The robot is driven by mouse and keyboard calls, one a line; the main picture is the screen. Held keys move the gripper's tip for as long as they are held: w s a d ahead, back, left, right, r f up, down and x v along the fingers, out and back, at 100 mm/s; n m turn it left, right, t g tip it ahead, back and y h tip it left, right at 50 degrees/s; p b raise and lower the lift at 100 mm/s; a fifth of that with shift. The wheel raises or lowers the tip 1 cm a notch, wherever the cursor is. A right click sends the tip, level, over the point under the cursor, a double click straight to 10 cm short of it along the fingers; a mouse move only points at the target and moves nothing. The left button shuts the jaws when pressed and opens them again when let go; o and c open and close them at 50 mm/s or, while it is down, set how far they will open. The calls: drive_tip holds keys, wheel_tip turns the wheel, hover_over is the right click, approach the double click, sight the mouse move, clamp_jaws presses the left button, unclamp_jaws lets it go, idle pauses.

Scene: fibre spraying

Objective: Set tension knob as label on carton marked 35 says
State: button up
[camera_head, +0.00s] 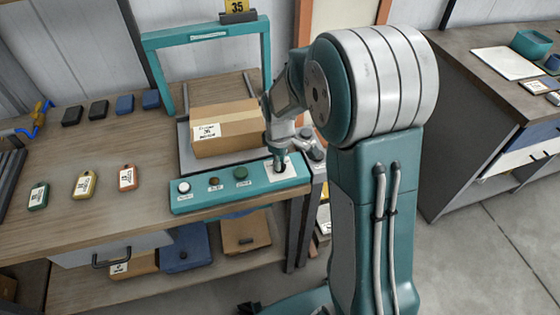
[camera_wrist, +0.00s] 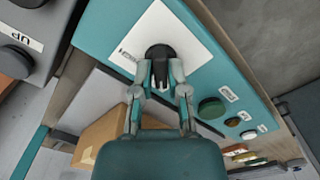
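The carton (camera_head: 225,127) sits on the bench under a teal frame. Its white label (camera_head: 207,132) has small text that I cannot read surely. A yellow sign (camera_head: 237,8) reading 35 stands on top of the frame. The black tension knob (camera_wrist: 160,51) is on a white plate at the end of the teal control panel (camera_head: 215,197). My gripper (camera_wrist: 161,76) has a finger on each side of the knob's ridge, seemingly touching it. In the head view my gripper (camera_head: 279,165) hides most of the knob. The scale marks on the plate are mostly hidden.
A white button (camera_head: 184,187), a brown button (camera_head: 214,183) and a green button (camera_head: 240,173) sit left of the knob. A grey box marked UP (camera_wrist: 20,50) is near my wrist. Colored tags (camera_head: 84,184) lie on the left bench.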

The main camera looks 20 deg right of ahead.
drive_tip(key=o, duration=0.3)
drive_tip(key=shift+w+r, duration=0.1)
drive_tip(key=shift+w, duration=0.1)
drive_tip(key=shift+a, duration=0.1)
drive_tip(key=shift+s, duration=0.1)
wheel_tip(320, 180, up, 12)
idle(0.4)
